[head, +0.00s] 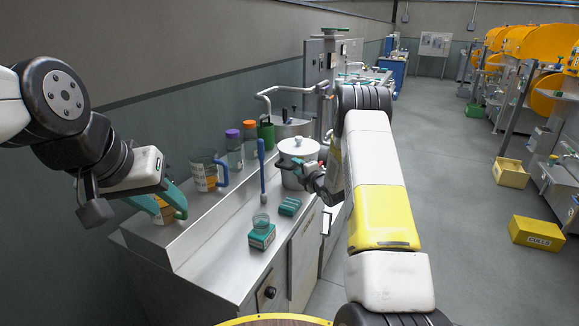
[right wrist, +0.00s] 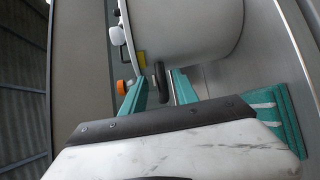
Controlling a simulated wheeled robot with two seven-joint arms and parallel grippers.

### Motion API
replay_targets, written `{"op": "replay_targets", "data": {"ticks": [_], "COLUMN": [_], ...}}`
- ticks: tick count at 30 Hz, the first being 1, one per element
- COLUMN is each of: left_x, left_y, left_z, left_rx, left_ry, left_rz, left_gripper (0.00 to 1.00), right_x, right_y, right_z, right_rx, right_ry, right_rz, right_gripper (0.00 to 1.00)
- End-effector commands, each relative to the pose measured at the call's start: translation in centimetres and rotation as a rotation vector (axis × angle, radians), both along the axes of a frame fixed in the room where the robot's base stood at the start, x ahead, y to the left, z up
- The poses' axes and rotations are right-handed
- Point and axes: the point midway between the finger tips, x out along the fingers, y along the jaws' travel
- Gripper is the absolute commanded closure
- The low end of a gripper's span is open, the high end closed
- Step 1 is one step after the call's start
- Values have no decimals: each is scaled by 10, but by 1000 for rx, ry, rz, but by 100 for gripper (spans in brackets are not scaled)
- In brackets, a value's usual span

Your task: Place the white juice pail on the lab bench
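My right gripper (head: 296,165) is at the pail's side. In the right wrist view the teal fingers (right wrist: 157,92) are apart, with a dark handle (right wrist: 160,80) between them and gaps visible.
A raised shelf along the wall holds a blue-handled jug (head: 206,172), purple-capped (head: 234,150) and orange-capped (head: 250,140) jars and a green can (head: 266,133). Yellow crates (head: 537,233) stand on the floor.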

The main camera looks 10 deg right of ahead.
Motion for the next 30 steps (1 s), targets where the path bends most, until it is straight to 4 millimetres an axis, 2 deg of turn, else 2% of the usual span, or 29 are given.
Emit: {"op": "replay_targets", "data": {"ticks": [5, 9, 11, 21, 25, 30], "left_x": [0, 0, 0, 0, 0, 0], "left_y": [0, 0, 0, 0, 0, 0], "left_z": [0, 0, 0, 0, 0, 0], "left_rx": [0, 0, 0, 0, 0, 0], "left_ry": [0, 0, 0, 0, 0, 0], "left_rz": [0, 0, 0, 0, 0, 0], "left_gripper": [64, 64, 64, 64, 64, 64], "right_x": [0, -8, -17, -84, -102, -111], "right_y": [0, -3, -6, -28, -33, -37], "right_z": [0, 1, 2, 12, 14, 21], "right_rx": [0, 0, 0, 1, 0, 7], "right_ry": [-1, 1, 1, 1, 1, 6], "right_rz": [0, -1, -2, -2, -1, -8], "right_gripper": [64, 64, 64, 64, 64, 64]}}
